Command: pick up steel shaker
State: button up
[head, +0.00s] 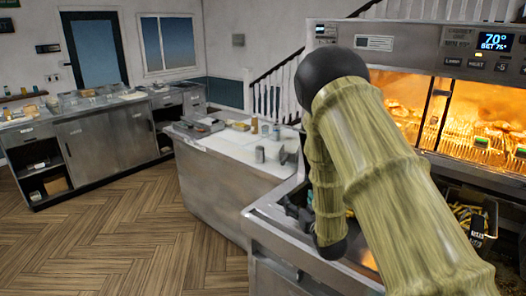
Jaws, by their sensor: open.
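A small grey cylinder (260,155), which looks like the steel shaker, stands upright on the white-topped counter (215,147) in the middle of the head view. It is too small to make out in detail. My arm crosses the right half of the view and hides part of the worktop behind it. My gripper (294,210) shows as dark parts beside the arm's lower joint, over the near steel worktop. It is open, and it is apart from the grey cylinder, nearer to me and to its right.
Small containers (254,125) and a dark tray (198,126) stand farther back on the white counter. A lit warming cabinet (405,100) is at right, with a dark basket of food (466,212) below. A long steel counter (105,135) is at left. The wooden floor (130,235) is clear.

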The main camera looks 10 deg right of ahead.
aim_at(259, 149)
jog(key=i, duration=1.8)
jog(key=u, duration=0.05)
